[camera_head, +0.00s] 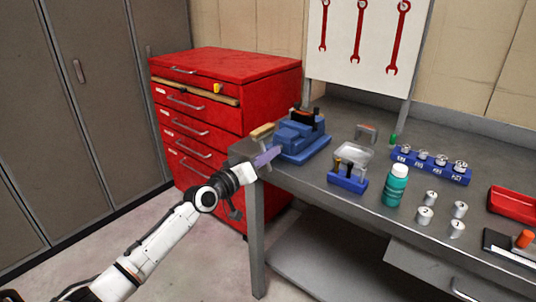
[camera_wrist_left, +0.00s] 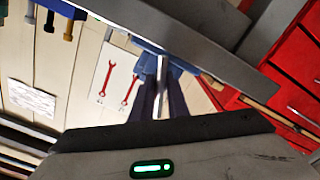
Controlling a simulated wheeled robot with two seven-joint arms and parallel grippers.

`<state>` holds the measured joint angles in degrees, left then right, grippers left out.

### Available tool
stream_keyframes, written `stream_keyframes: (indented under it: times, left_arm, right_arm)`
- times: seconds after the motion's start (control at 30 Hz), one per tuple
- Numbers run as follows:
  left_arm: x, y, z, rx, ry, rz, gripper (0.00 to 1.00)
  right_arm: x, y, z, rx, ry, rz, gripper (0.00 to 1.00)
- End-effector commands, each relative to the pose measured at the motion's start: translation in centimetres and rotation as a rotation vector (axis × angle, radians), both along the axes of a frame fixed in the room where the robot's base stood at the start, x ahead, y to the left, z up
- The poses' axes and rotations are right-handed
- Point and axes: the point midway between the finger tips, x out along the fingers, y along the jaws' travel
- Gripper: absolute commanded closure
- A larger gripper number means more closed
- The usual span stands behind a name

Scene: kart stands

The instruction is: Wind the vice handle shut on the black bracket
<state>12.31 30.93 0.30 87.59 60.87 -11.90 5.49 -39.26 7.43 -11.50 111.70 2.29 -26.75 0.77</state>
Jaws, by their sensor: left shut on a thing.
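The blue vice (camera_head: 300,138) is bolted at the left end of the grey workbench. The black bracket (camera_head: 303,115) sits at the top of the vice, between its jaws; any small gap there is too fine to tell. My left gripper (camera_head: 268,156) reaches in from the left to the front of the vice. In the left wrist view its dark fingers (camera_wrist_left: 162,88) are shut on the pale metal vice handle (camera_wrist_left: 160,68). The head view hides most of the handle behind the fingers. My right gripper is not in view.
A red drawer cabinet (camera_head: 222,68) stands behind and left of the vice. On the bench (camera_head: 315,182) are a blue tool holder (camera_head: 347,183), a green bottle (camera_head: 396,186), several metal cylinders, a blue rack (camera_head: 430,168) and a red tray (camera_head: 513,204). The floor before the cabinet is clear.

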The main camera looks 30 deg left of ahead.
Motion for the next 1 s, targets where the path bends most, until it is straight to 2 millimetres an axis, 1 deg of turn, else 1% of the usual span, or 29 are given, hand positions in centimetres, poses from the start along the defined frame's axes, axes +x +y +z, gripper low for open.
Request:
stream_keyframes:
  times: [0.2,0.43,0.67,1.0]
  left_arm:
    - [-0.04,-0.11,-0.28,-0.174,0.02,-0.002,1.0]
    - [-0.03,-0.05,-0.25,-0.296,0.028,-0.002,1.0]
    - [-0.02,-0.02,-0.18,-0.355,0.031,0.0,1.0]
    - [-0.01,0.02,-0.08,-0.368,0.03,0.0,1.0]
  right_arm:
    - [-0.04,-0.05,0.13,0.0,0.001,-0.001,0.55]
    - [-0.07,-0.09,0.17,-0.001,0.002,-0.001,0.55]
    - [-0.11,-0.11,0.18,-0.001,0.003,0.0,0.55]
    - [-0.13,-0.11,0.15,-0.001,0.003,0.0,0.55]
